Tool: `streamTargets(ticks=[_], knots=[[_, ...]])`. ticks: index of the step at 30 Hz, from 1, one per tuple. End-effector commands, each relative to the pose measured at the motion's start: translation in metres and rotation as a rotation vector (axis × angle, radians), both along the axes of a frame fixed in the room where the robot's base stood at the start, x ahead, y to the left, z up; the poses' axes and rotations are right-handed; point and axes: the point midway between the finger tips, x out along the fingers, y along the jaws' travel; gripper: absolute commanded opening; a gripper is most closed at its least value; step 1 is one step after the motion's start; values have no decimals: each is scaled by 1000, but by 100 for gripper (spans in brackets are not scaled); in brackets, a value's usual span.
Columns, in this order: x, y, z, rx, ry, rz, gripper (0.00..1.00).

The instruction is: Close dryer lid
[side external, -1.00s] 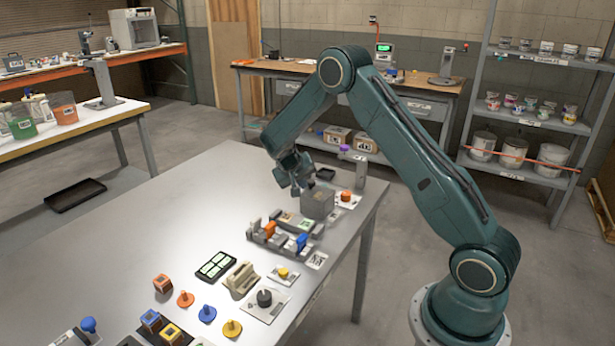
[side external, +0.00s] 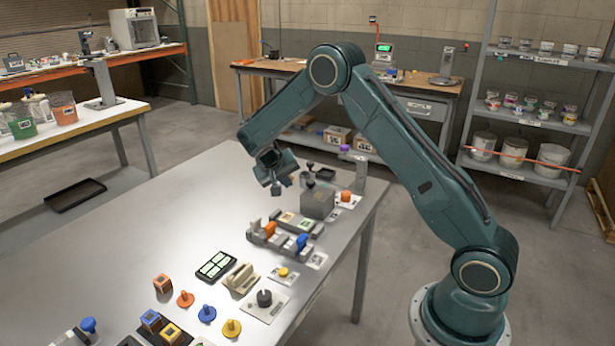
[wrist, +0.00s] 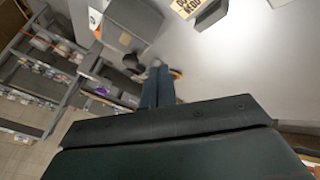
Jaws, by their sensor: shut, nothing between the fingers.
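A grey box (side external: 317,204), which appears to be the dryer, stands near the right edge of the table in the side view. A dark part with a small knob (side external: 310,181) shows at its top, but I cannot tell the lid's exact angle. The box also shows at the top left of the wrist view (wrist: 122,40). My gripper (side external: 275,189) is shut and empty, above the table and to the left of the box, apart from it. In the wrist view the fingers (wrist: 157,68) point toward the box's side, with dark round parts beside their tips.
An orange knob (side external: 346,196) is right of the box. A rack with orange and blue parts (side external: 285,236) is in front. The table's left middle is clear (side external: 150,220).

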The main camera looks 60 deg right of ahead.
Motion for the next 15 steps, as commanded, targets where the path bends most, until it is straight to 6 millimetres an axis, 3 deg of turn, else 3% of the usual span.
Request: streamTargets(ticks=[7, 15], knots=[[-2, 25, 34, 0, -3, 2, 0], [-3, 38, 52, -1, -1, 0, 0]])
